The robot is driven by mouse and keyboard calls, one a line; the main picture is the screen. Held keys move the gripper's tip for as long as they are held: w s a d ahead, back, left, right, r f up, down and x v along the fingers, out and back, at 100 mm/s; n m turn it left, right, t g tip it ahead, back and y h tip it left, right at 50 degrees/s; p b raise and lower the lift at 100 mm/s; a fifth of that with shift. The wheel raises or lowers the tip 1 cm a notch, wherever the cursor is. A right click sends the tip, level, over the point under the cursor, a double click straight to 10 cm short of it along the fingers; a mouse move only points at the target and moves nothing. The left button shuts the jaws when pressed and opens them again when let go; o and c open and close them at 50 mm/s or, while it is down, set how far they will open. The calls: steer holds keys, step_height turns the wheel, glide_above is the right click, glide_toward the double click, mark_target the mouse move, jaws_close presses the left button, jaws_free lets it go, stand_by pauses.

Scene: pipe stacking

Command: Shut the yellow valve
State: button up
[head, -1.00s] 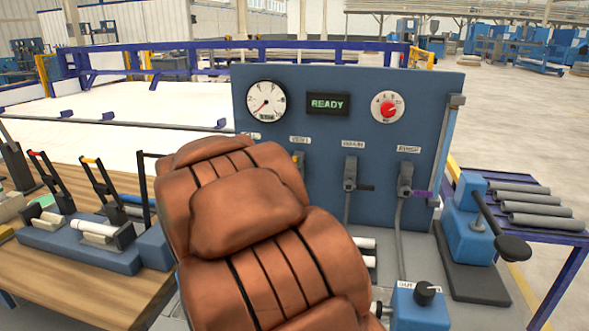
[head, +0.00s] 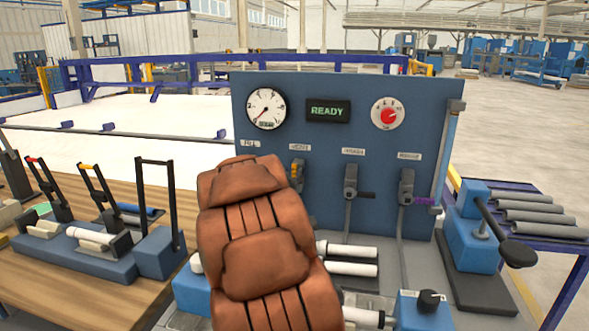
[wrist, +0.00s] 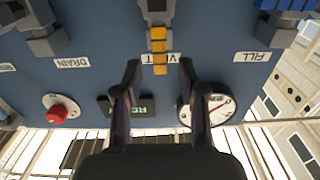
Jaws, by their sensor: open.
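The yellow valve (head: 297,170) is on the blue panel, below the "VENT" label and just right of my brown arm, which partly blocks the area around it. In the wrist view, which looks upside down, its yellow handle (wrist: 159,48) runs from the dark valve body toward the label, in line with the pipe. My gripper (wrist: 160,72) is open and empty in the wrist view. Its two dark fingers stand on either side of the handle's end, with gaps on both sides. I cannot tell how far they are from it in depth. In the head view my gripper is hidden behind my arm.
The blue panel (head: 330,135) also bears a gauge (head: 266,108), a "READY" display (head: 328,111) and a red knob (head: 388,114). A middle valve (head: 351,185) and a purple-handled valve (head: 407,190) are to the right. White pipes (head: 350,250) lie below. A wooden bench (head: 60,290) stands left.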

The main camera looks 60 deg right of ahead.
mark_target(294, 170)
steer(key=shift+x, duration=2)
jaws_close()
